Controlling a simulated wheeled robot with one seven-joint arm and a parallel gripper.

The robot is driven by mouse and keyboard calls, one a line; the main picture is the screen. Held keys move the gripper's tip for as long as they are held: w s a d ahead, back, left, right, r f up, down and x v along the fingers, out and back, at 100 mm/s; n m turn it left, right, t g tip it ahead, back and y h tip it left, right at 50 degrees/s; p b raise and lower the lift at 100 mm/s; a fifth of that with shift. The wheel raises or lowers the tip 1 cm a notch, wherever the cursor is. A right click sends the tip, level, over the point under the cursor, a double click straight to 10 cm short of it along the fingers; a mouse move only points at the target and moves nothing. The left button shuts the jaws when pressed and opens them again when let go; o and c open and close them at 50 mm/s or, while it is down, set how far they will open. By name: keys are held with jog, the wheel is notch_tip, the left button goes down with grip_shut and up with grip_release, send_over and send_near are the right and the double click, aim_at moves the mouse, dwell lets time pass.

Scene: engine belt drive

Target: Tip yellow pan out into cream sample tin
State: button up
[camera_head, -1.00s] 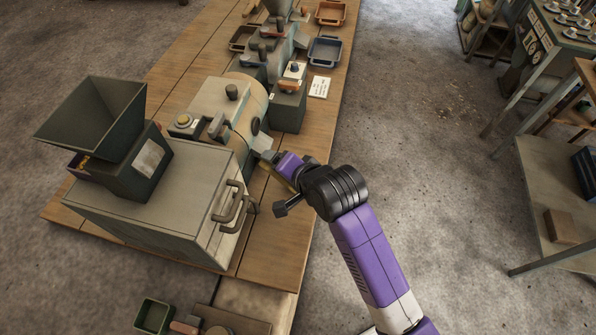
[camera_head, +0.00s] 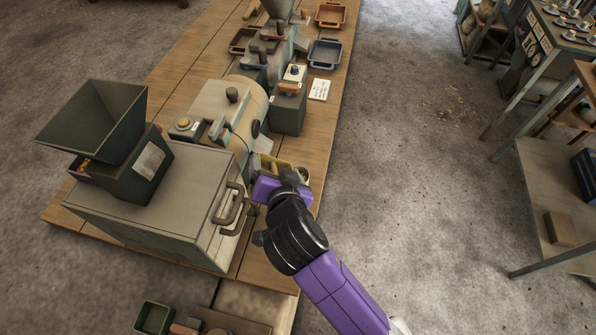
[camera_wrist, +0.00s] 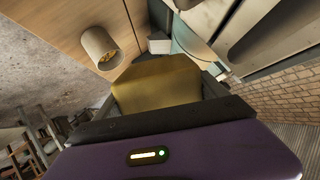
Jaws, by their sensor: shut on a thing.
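The yellow pan (camera_head: 284,162) is in my gripper (camera_head: 268,184), beside the cream round-bodied machine and above the bench. In the wrist view the pan (camera_wrist: 155,84) fills the middle, held by the shut gripper (camera_wrist: 160,110). Its inside and any contents cannot be made out. The cream sample tin (camera_wrist: 98,44) stands on the wooden bench just beyond the pan, up and left in the wrist view, with something pale yellow inside. In the head view the tin (camera_head: 303,174) shows only partly, just right of the pan. The two look apart.
A grey cabinet (camera_head: 165,200) with bar handles stands left of my gripper, with a dark hopper (camera_head: 95,120) on top. The cream round machine (camera_head: 235,105) is close behind the pan. A blue tray (camera_head: 325,53) and a white card (camera_head: 319,88) lie farther back.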

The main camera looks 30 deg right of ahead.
jog(key=a+r+p, duration=0.1)
jog(key=r, duration=0.3)
jog(key=s+a+r+n+t+h, duration=0.1)
jog(key=r, duration=0.3)
jog(key=a+r+n+t+h+p, duration=0.1)
jog(key=a+r, duration=0.1)
jog(key=r, duration=0.1)
jog(key=shift+s+r+p, duration=0.2)
jog(key=shift+r+p, duration=0.15)
jog(key=shift+r, duration=0.05)
jog(key=shift+s+f+h+b, duration=0.1)
jog(key=shift+f+h+b, duration=0.2)
jog(key=shift+b, duration=0.3)
jog(key=b, duration=0.1)
jog(key=a+n+t+b, duration=0.1)
jog(key=b, duration=0.1)
jog(key=shift+s+a+f+h, duration=0.3)
jog(key=shift+h, duration=0.1)
jog(key=shift+s+a+r+n+t+h+b, duration=0.15)
jog(key=shift+a+r+n+t+h+b, duration=0.2)
jog(key=shift+b, duration=0.35)
jog(key=shift+s+a+r+n+t+h+b, duration=0.15)
jog(key=shift+a+n+t+b, duration=0.25)
jog(key=shift+b, duration=0.25)
jog(key=shift+d, duration=0.1)
